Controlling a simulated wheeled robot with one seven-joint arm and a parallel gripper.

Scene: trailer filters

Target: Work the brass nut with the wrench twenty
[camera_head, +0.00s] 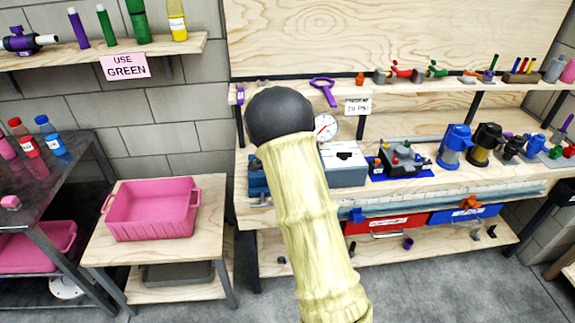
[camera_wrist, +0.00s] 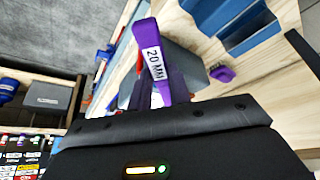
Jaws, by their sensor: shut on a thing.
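In the wrist view a purple wrench (camera_wrist: 152,60) with a white "20 MM" label is in my gripper (camera_wrist: 158,92). My gripper is shut on it, and the wrench points away from the black gripper body. My arm hides the gripper in the head view. A purple ring-ended tool (camera_head: 323,90) shows there just right of my arm, in front of the bench backboard; I cannot tell if it is the held wrench. I cannot make out the brass nut in either view.
A pressure gauge (camera_head: 326,127) and a grey box (camera_head: 345,170) stand on the workbench just right of my arm. Blue and black filter housings (camera_head: 455,145) stand further right. A pink bin (camera_head: 150,210) sits on a low table at left. A blue tray (camera_wrist: 248,30) shows in the wrist view.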

